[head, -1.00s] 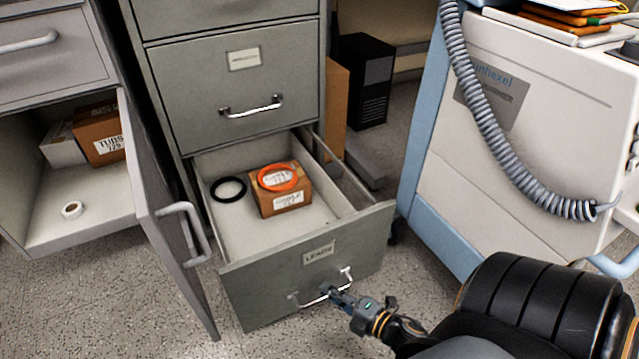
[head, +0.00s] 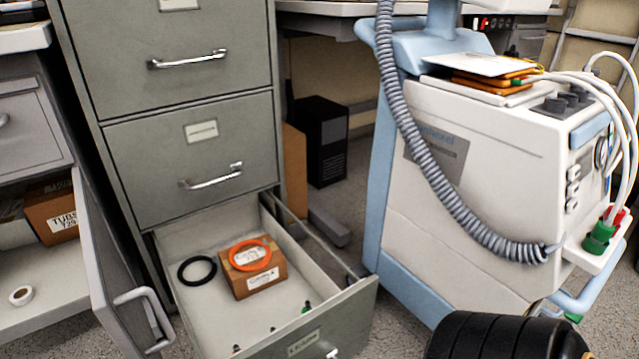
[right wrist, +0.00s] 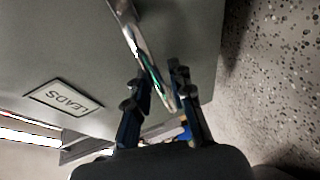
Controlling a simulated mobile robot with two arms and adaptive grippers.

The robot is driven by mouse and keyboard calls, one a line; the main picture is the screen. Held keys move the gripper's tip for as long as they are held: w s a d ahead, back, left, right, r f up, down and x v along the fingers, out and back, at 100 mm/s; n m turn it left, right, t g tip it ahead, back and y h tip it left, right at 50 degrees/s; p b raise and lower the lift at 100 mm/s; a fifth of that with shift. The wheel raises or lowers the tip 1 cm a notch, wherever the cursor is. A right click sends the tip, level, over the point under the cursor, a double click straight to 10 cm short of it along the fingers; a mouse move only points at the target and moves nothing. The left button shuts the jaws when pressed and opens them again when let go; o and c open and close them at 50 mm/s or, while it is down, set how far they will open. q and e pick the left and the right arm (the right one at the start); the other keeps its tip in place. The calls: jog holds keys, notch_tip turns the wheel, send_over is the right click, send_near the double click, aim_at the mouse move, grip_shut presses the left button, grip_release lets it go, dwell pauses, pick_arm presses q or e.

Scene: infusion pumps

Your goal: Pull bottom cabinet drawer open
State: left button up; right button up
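The bottom cabinet drawer (head: 330,318) is grey and stands well out from the filing cabinet (head: 190,140) in the head view. Its label reads LEADS, also seen in the right wrist view on the drawer front (right wrist: 60,50). A brown box (head: 253,280) with an orange ring on top and a black ring (head: 197,270) lie inside. My right gripper (right wrist: 160,85) has its fingers on both sides of the shiny drawer handle (right wrist: 143,50), shut on it. In the head view that gripper is below the picture. My left gripper is not in view.
An open cabinet door (head: 115,270) stands close to the left of the drawer. A white and blue machine (head: 450,190) with a coiled hose stands to the right. Speckled floor (right wrist: 270,70) shows beside the drawer front in the right wrist view.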

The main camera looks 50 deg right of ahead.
jog(key=shift+o, duration=0.2)
jog(key=v, duration=1.2)
dwell(0.4)
